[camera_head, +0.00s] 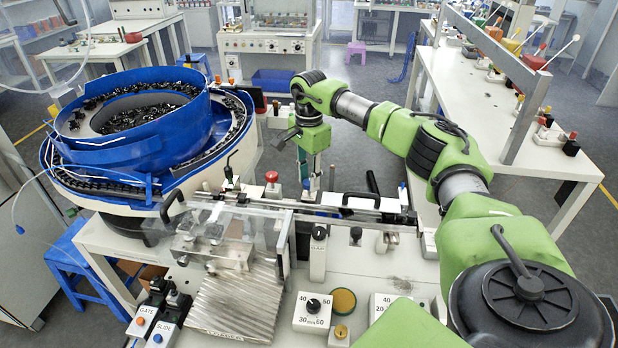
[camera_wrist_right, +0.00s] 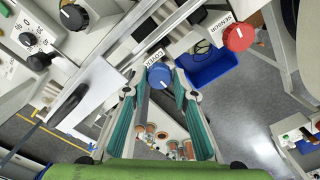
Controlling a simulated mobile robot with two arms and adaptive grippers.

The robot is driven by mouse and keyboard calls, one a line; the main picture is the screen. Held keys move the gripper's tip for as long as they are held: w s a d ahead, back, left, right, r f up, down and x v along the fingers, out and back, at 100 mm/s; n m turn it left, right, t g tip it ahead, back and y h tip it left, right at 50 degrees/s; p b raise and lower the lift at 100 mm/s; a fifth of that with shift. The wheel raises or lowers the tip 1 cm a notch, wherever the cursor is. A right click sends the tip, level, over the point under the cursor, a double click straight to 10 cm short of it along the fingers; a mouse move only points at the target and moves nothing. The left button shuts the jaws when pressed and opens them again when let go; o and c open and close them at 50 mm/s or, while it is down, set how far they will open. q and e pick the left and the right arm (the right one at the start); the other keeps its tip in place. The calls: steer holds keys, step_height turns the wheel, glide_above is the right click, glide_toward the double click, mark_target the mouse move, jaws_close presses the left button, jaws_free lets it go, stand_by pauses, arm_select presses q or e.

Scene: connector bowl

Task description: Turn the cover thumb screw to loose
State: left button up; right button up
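The cover thumb screw is a blue knob (camera_wrist_right: 159,77) with a white pointer mark, beside a "COVER" label in the right wrist view. My right gripper (camera_wrist_right: 160,82) has its two teal fingers apart, one on each side of the knob. I see no clear contact, and the depth between tips and knob is hard to judge. In the head view my right gripper (camera_head: 311,188) points down at the back edge of the machine, and I cannot make out the blue knob there. My left gripper is not in view.
A red knob (camera_wrist_right: 237,37) labelled "SENSOR" stands to the right of the cover knob. A black knob (camera_wrist_right: 74,17) and a black handle (camera_wrist_right: 68,104) lie to the left. A blue bowl feeder (camera_head: 150,130) stands left of my right arm.

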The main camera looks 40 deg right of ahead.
steer(key=shift+o, duration=1)
steer(key=shift+r, duration=0.1)
step_height(320, 180, up, 12)
